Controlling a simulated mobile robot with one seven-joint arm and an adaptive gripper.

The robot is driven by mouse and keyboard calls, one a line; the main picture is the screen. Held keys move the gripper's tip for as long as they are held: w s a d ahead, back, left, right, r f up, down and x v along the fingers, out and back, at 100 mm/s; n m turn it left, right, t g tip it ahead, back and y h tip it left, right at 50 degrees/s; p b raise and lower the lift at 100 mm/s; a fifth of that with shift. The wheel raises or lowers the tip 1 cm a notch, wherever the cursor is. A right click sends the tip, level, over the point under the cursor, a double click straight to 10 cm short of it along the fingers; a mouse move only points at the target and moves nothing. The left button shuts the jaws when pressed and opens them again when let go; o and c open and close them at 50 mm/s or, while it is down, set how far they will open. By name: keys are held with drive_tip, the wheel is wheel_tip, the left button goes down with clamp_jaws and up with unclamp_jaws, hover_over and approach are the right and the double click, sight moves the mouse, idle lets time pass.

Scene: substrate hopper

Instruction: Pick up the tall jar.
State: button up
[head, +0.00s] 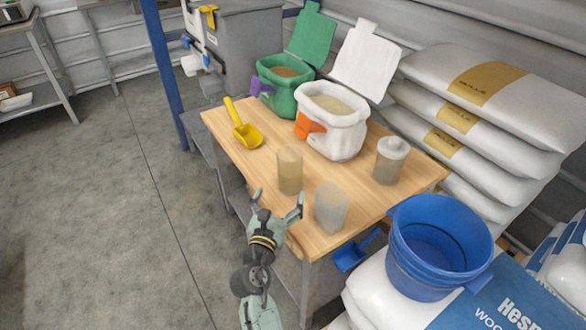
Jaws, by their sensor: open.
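My gripper (279,198) is open and empty at the table's near edge. Its fingers point toward the tall jar, which is just beyond them, apart as far as I can tell. The frosted cylinder is close to the right finger.
A yellow scoop (243,127) lies at the table's left. A green tub (282,86) and a white tub (332,118) with raised lids stand behind. A blue bucket (438,245) sits on sacks at right. Stacked white sacks (480,100) rise behind. Floor at left is clear.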

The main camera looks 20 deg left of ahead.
sight(287, 179)
drive_tip(key=w, duration=0.3)
drive_tip(key=shift+a+r, duration=0.1)
drive_tip(key=shift+a, duration=0.05)
drive_tip(key=w, duration=0.1)
drive_tip(key=w+p, duration=0.1)
drive_tip(key=w, duration=0.2)
drive_tip(key=shift+w+r+p, duration=0.2)
drive_tip(key=shift+r+p, duration=0.1)
drive_tip(key=shift+p, duration=0.05)
drive_tip(key=shift+w+f, duration=0.1)
drive_tip(key=shift+w, duration=0.45)
drive_tip(key=shift+c, duration=0.5)
drive_tip(key=c, duration=1.3)
drive_tip(key=shift+c, duration=0.6)
wheel_tip(287, 179, up, 10)
drive_tip(key=shift+r+p, duration=0.1)
drive_tip(key=shift+p, duration=0.65)
